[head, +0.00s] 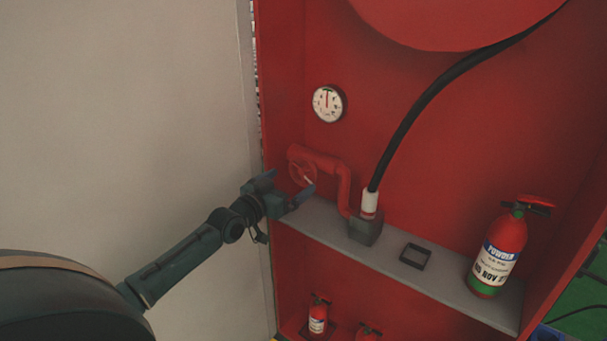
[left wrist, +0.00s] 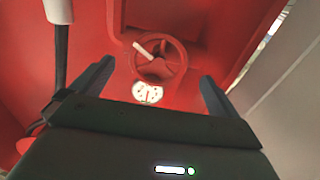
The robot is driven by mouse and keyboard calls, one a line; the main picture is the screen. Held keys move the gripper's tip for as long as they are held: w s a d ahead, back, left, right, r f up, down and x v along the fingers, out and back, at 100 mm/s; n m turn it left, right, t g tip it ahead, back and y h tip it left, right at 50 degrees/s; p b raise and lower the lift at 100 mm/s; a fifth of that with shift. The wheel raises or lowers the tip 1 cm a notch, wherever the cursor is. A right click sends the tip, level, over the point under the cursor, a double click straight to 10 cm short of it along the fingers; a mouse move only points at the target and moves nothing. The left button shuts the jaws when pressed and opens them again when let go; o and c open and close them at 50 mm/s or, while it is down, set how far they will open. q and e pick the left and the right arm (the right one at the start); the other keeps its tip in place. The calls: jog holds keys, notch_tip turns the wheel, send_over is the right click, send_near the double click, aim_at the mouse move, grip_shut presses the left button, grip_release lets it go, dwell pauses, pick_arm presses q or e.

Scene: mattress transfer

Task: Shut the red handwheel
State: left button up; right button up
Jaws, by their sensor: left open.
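The red handwheel (head: 302,174) sits on a red pipe (head: 342,183) inside the red cabinet, left of the hose. It also shows in the left wrist view (left wrist: 160,58), with a white bar on it, between and beyond my finger tips. My left gripper (head: 291,186) is open and close in front of the handwheel, with a finger to either side in the head view. In the left wrist view my left gripper (left wrist: 155,85) holds nothing between its fingers, and I cannot tell whether they touch the wheel. My right gripper does not show.
A grey shelf (head: 325,238) runs under the pipe and bears a fire extinguisher (head: 497,250) and a small black frame (head: 415,256). A black hose (head: 417,105) comes down to the pipe. A round gauge (head: 328,103) is above. A pale wall (head: 130,120) stands at left.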

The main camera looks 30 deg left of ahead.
aim_at(301, 175)
pick_arm(q)
jog(key=w, duration=0.5)
jog(key=shift+d, duration=0.25)
jog(key=shift+w+b, duration=0.3)
jog(key=shift+w, duration=0.35)
jog(key=c, duration=0.9)
jog(key=shift+o, duration=0.2)
